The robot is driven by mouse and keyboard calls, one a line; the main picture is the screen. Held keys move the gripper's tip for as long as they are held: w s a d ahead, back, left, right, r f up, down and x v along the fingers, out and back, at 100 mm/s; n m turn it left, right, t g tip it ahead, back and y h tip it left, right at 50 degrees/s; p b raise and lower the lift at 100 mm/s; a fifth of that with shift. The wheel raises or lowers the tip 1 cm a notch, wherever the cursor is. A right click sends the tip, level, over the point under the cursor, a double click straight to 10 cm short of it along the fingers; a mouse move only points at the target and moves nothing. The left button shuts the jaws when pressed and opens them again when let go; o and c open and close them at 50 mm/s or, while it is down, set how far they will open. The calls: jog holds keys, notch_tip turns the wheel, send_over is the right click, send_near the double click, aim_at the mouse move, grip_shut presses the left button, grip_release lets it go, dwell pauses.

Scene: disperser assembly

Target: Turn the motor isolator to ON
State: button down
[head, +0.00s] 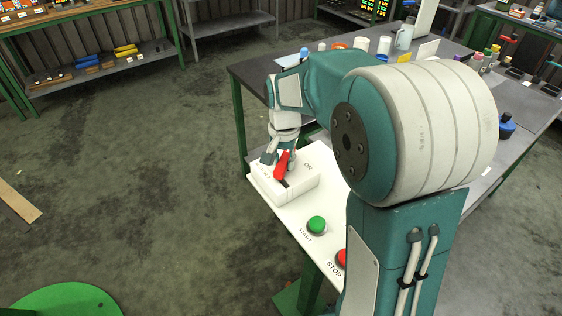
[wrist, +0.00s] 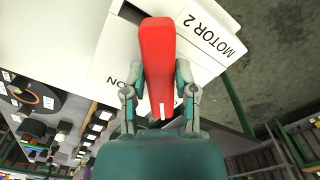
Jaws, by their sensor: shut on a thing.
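The motor isolator (head: 287,198) is a white box on the white panel at the table's near left corner. It also shows in the wrist view (wrist: 195,30), with a "MOTOR 2" label to the right of the handle and an "ON" mark by the left finger. Its red handle (head: 281,166) lies in my gripper (head: 278,158); in the head view the "ON" mark is to the handle's right. In the wrist view my gripper (wrist: 158,90) has one finger on each side of the red handle (wrist: 157,50). The fingers hide part of the handle's sides.
A green START button (head: 316,224) and a red STOP button (head: 341,258) sit on the same panel, nearer to me. Bottles and a mug (head: 404,38) stand farther back on the table. The floor to the left is mostly clear.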

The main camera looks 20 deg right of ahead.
jog(key=m, duration=0.3)
jog(key=shift+a+f+m, duration=0.15)
jog(key=shift+a+m, duration=0.05)
jog(key=shift+m, duration=0.1)
jog(key=shift+w+m, duration=0.1)
jog(key=shift+m, duration=1.7)
jog(key=shift+c, duration=2)
grip_release()
jog(key=shift+w, duration=0.1)
